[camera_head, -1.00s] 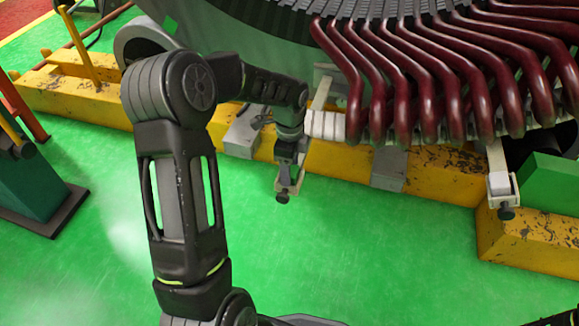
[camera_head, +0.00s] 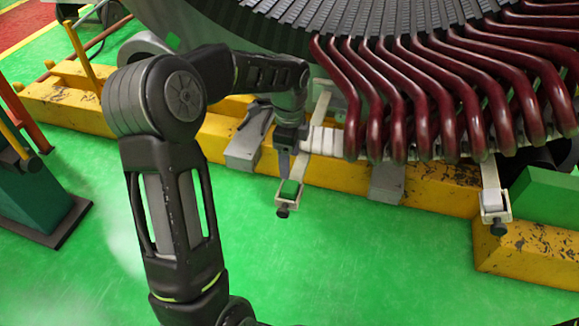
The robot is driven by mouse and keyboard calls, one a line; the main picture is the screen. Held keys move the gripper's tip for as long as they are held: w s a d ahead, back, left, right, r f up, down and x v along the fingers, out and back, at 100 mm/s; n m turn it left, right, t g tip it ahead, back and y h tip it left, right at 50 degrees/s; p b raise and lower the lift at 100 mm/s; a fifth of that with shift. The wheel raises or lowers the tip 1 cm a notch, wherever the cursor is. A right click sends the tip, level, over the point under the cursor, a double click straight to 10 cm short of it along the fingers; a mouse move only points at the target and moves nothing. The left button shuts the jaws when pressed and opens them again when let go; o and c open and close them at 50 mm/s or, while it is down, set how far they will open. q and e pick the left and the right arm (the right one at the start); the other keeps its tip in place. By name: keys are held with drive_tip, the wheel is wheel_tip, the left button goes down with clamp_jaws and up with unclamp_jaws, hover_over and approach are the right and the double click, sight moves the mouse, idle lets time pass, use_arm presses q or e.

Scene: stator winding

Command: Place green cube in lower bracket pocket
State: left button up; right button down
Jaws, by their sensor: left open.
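The small green cube (camera_head: 289,188) sits in the pocket at the lower end of the left bracket (camera_head: 283,204), a pale strip hanging down from the coils. The cube's top and near face show. My left gripper (camera_head: 284,168) is open just above and behind the cube, apart from it as far as I can see. Part of its jaws is hidden by its own body. My right gripper is not in view.
A second bracket (camera_head: 494,212) at the right holds a white block (camera_head: 492,199). Dark red coils (camera_head: 420,100) of the stator overhang a yellow beam (camera_head: 440,188). A large green block (camera_head: 540,198) stands at the right. The green floor (camera_head: 370,260) in front is clear.

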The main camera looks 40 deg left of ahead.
use_arm(q)
wheel_tip(320, 180, up, 2)
drive_tip(key=shift+r, duration=0.1)
idle(0.8)
drive_tip(key=s+d+f+n+h, duration=0.35)
drive_tip(key=d+f+n, duration=0.35)
drive_tip(key=d+f, duration=1.25)
drive_tip(key=s+d+f+n, duration=0.4)
drive_tip(key=s+f, duration=0.1)
drive_tip(key=s, duration=0.3)
drive_tip(key=s+d+f+n+t, duration=0.1)
drive_tip(key=s+d+f+n, duration=0.3)
drive_tip(key=s, duration=0.3)
drive_tip(key=shift+s+d+f+n, duration=0.25)
drive_tip(key=shift+s+f+n, duration=0.15)
drive_tip(key=shift+n, duration=0.3)
drive_tip(key=shift+r+p, duration=0.1)
drive_tip(key=shift+p, duration=0.2)
